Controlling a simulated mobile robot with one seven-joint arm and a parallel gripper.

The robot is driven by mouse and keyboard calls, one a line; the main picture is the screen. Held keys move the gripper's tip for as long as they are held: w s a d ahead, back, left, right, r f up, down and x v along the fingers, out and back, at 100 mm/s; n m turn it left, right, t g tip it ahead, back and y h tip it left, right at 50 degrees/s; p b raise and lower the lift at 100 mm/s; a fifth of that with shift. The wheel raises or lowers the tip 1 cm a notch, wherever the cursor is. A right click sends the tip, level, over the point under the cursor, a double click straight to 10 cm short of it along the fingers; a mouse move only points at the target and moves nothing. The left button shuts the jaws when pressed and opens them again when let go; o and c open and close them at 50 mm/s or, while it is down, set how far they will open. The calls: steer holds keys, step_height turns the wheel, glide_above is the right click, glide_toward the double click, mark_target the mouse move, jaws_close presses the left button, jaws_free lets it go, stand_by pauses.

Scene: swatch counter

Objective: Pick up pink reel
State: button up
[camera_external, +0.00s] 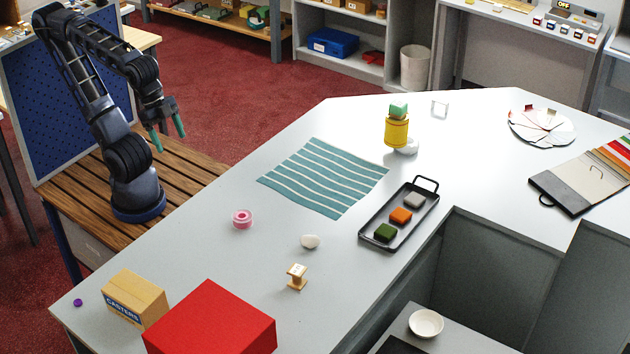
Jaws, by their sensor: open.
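The pink reel (242,219) is a small round pink spool. It stands on the light grey counter (200,265), left of and below the striped cloth. My gripper (167,141) is open and empty. It hangs over the wooden slatted bench at the upper left, above and left of the reel and well apart from it. Nothing hides the reel.
A teal striped cloth (325,178) lies mid-counter. A black tray (366,236) holds coloured blocks. A red box (212,320) and a cardboard box (135,298) stand in front.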

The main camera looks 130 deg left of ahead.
steer(key=shift+o, duration=0.7)
steer(key=n+g, duration=0.5)
steer(key=n, duration=1.2)
glide_above(242, 214)
steer(key=w, duration=0.1)
step_height(242, 214, down, 14)
steer(key=r, duration=0.1)
steer(key=f, duration=1.1)
steer(key=shift+d, duration=0.35)
steer(key=c, duration=1.1)
